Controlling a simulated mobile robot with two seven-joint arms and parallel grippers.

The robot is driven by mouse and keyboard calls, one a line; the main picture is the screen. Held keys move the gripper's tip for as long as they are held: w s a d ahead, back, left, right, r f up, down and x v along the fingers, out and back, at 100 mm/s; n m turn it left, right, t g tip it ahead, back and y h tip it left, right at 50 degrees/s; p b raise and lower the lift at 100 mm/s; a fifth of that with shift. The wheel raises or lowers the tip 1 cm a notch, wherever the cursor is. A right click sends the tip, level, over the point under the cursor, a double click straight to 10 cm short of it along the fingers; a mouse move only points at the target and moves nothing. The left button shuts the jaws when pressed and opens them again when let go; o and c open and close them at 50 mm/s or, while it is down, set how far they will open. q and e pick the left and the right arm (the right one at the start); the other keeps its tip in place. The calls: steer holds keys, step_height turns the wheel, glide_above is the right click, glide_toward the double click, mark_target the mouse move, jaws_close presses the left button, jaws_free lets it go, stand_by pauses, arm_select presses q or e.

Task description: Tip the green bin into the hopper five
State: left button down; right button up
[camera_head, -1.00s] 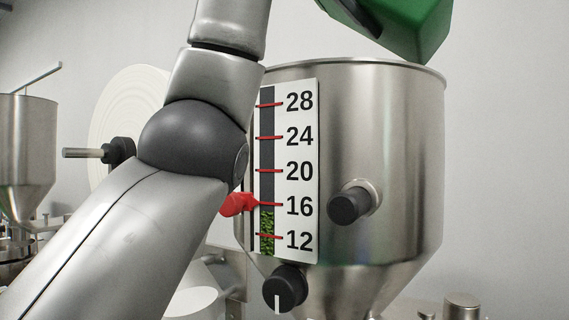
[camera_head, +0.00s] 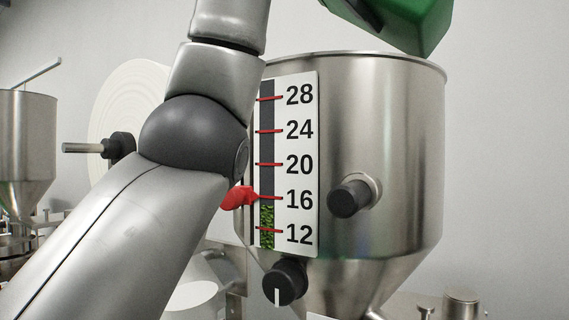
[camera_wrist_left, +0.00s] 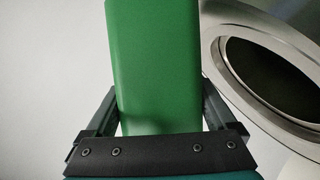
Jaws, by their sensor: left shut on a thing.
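The steel hopper (camera_head: 395,150) stands at centre right in the head view, its number not visible. Its scale (camera_head: 300,180) shows 12 to 28, with green leaf (camera_head: 267,228) in the sight strip to just below 16. A red pointer (camera_head: 238,198) sits near 16. The green bin (camera_head: 415,22) is above the rim at the top, cut off by the frame. In the left wrist view the green bin (camera_wrist_left: 155,60) is between the fingers of my left gripper (camera_wrist_left: 157,108), shut on it. The hopper's round mouth (camera_wrist_left: 270,75) is to the right there. The bin's inside is hidden.
My left arm covers the left-centre of the head view. Behind it are a white roll (camera_head: 118,100) and another steel hopper (camera_head: 25,150) at far left. Black knobs (camera_head: 349,198) and (camera_head: 285,281) stick out from the hopper's front. The wall side at right is clear.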

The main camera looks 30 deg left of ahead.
arm_select(q)
steer(key=shift+d+f+n+b, duration=0.15)
steer(key=shift+n+b, duration=0.25)
steer(key=shift+b, duration=0.2)
stand_by(1.1)
steer(key=shift+d+f+n+t+h+b, duration=0.1)
steer(key=shift+f+n+t+h+b, duration=0.1)
steer(key=shift+n+t+h+b, duration=0.3)
stand_by(1.0)
steer(key=shift+f+n+b, duration=0.25)
steer(key=shift+n+b, duration=0.05)
steer(key=shift+b, duration=0.4)
steer(key=shift+d, duration=0.1)
stand_by(0.8)
steer(key=shift+f+n+b, duration=0.25)
steer(key=shift+n+b, duration=0.15)
steer(key=shift+b, duration=0.3)
